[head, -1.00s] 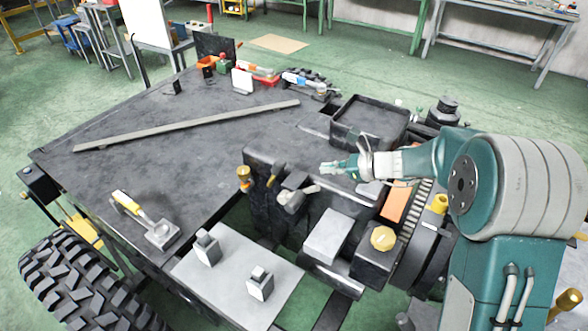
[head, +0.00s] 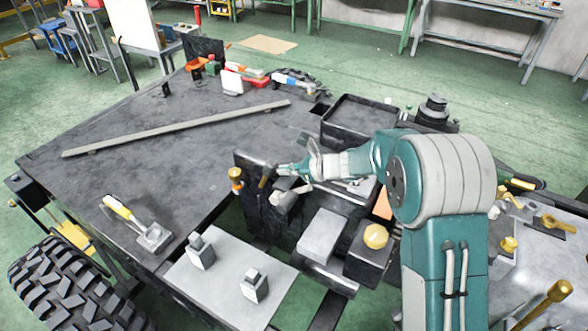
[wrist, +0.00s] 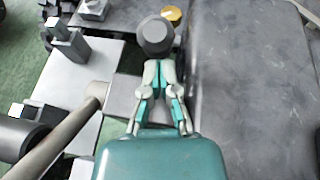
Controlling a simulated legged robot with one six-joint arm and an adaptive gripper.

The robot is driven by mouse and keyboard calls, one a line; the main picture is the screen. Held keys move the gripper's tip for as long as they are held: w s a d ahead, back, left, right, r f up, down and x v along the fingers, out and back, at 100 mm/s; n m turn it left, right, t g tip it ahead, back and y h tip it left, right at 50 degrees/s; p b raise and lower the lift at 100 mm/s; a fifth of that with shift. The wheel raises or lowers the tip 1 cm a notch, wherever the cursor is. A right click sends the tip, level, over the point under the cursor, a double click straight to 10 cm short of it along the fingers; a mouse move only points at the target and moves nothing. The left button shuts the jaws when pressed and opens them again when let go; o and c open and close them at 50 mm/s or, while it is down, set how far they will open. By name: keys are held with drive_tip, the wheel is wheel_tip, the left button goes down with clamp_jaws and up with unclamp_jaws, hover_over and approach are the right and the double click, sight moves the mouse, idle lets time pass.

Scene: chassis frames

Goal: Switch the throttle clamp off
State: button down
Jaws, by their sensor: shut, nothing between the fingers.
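No part is labelled, so I cannot tell for certain which is the throttle clamp. My gripper (head: 284,169) is shut and empty above the black block assembly (head: 262,203) at the chassis edge. A short dark lever (head: 267,175) stands just left of the fingertips. In the wrist view a dark round knob (wrist: 156,36) lies straight ahead of my shut fingers (wrist: 157,78); whether they touch is unclear. A pale-handled lever (head: 284,198) sits just below my gripper in the head view. A pale rod (wrist: 70,132) with a flared end is at the left in the wrist view.
A brass-topped post (head: 235,175) stands left of the block. A yellow-knobbed box (head: 375,237) and a grey block (head: 322,235) are in front. A black tray (head: 355,122) sits behind my arm. The chassis plate at left holds a long bar (head: 180,128) and a yellow-handled tool (head: 137,222).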

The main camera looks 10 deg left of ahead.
sight(275, 162)
idle(0.4)
drive_tip(key=shift+a+r+h, duration=0.25)
drive_tip(key=shift+a+h, duration=0.05)
drive_tip(key=shift+h, duration=0.1)
drive_tip(key=shift+w+a+r, duration=0.1)
drive_tip(key=shift+w+a+r+h, duration=0.2)
drive_tip(key=shift+a+r+h, duration=0.35)
drive_tip(key=shift+a+h, duration=0.35)
drive_tip(key=w+a+r+g+h, duration=0.1)
drive_tip(key=w+a+h, duration=0.1)
drive_tip(key=a, duration=0.4)
drive_tip(key=shift+a+m+h, duration=0.25)
drive_tip(key=shift+m+h, duration=0.05)
drive_tip(key=shift+h, duration=0.5)
drive_tip(key=shift+a, duration=0.15)
drive_tip(key=shift+r, duration=0.1)
